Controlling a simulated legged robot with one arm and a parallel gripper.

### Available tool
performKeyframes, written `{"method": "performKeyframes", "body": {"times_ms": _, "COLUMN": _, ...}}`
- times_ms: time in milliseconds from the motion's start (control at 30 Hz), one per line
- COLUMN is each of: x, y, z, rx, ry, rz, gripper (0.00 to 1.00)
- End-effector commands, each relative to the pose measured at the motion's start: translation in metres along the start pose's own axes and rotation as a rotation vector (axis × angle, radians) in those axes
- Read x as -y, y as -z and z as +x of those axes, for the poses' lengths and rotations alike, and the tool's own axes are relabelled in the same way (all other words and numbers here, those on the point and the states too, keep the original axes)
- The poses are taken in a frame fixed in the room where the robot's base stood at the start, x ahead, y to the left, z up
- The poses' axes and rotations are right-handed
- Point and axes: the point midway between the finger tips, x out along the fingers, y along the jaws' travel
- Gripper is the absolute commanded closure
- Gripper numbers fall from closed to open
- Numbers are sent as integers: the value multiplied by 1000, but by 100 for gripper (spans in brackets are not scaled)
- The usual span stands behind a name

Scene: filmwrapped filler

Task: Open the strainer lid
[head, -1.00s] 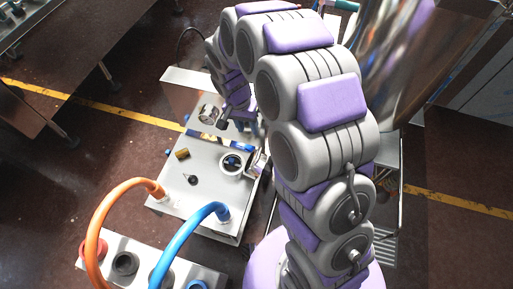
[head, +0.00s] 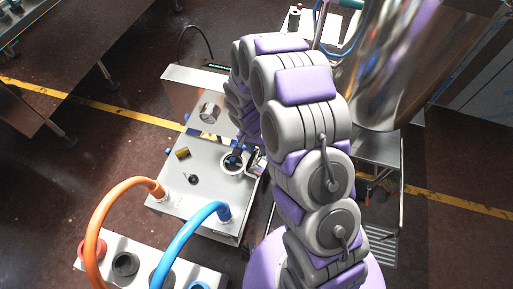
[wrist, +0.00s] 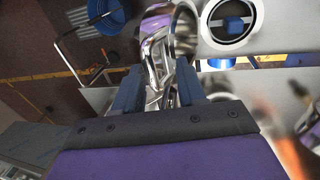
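A round white-rimmed strainer port (head: 232,164) with a dark inside and a blue block in it sits on the steel box. It also shows at the top right of the wrist view (wrist: 205,27). A shiny rounded metal piece (head: 257,162), possibly the strainer lid, stands beside the port's right side; the wrist view shows it (wrist: 182,30) ahead of my fingers. My gripper (wrist: 159,66) has its two blue fingers apart, with shiny metal seen between them. I cannot tell whether they touch it. In the head view my arm hides part of the gripper.
The steel box top (head: 205,212) carries a brass fitting (head: 182,153), a small black knob (head: 193,179) and a steel cylinder (head: 209,112). Orange (head: 100,215) and blue (head: 180,240) hoses arch at the front. A large steel vessel (head: 405,70) stands to the right.

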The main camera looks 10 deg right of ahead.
Motion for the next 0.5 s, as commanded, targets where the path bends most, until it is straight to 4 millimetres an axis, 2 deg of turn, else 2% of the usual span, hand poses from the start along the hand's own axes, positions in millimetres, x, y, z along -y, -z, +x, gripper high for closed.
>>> {"method": "performKeyframes", "body": {"times_ms": 167, "x": -4, "y": 1, "z": 0, "rx": 2, "ry": 3, "rz": 1, "gripper": 60}}
{"method": "performKeyframes", "body": {"times_ms": 500, "x": 2, "y": -1, "z": 0, "rx": 0, "ry": -5, "rz": 2, "gripper": 92}}
